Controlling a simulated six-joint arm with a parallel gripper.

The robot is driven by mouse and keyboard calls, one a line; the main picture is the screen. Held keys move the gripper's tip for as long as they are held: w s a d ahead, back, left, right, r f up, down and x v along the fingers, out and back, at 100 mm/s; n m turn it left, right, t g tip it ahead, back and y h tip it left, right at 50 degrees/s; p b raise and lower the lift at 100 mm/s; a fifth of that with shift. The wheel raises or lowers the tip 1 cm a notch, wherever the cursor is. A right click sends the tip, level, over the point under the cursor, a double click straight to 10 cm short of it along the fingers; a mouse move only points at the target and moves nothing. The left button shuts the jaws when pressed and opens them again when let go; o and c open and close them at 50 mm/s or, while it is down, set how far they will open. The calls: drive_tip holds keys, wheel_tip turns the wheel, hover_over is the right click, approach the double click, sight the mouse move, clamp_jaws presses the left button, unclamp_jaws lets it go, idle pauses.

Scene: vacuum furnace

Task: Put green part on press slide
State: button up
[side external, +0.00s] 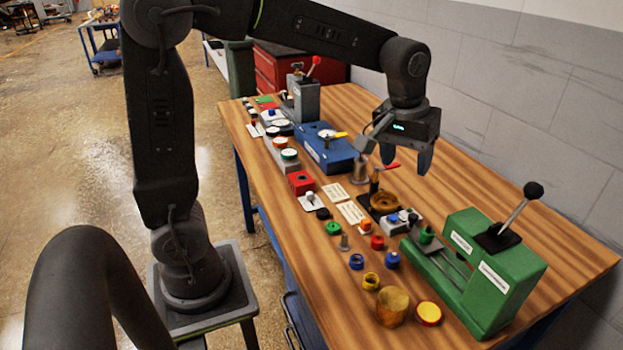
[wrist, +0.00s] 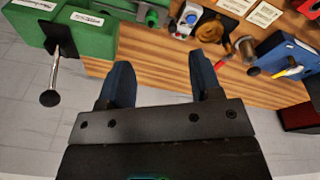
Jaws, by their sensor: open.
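A small green part (side external: 333,228) lies on the wooden table among other small coloured parts, in the side view. The green press (side external: 490,265) stands at the table's right end with its lever up. Its slide (side external: 440,267) runs out on the press's left side. A green piece (side external: 427,235) sits at the slide's far end; whether it belongs to the slide I cannot tell.
A brown bowl (side external: 384,202) and a white block with knobs (side external: 399,222) stand near the slide. A blue box (side external: 325,147) and a grey lever device (side external: 303,98) stand farther back. Several rings and caps crowd the front edge. The wall (side external: 540,100) is behind.

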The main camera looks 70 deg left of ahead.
drive_tip(key=s+m+t, duration=0.3)
drive_tip(key=s+m, duration=0.2)
drive_tip(key=s, duration=1.3)
drive_tip(key=shift+s+a+m, duration=0.15)
drive_tip(key=shift+s+m, duration=0.05)
drive_tip(key=shift+m, duration=0.1)
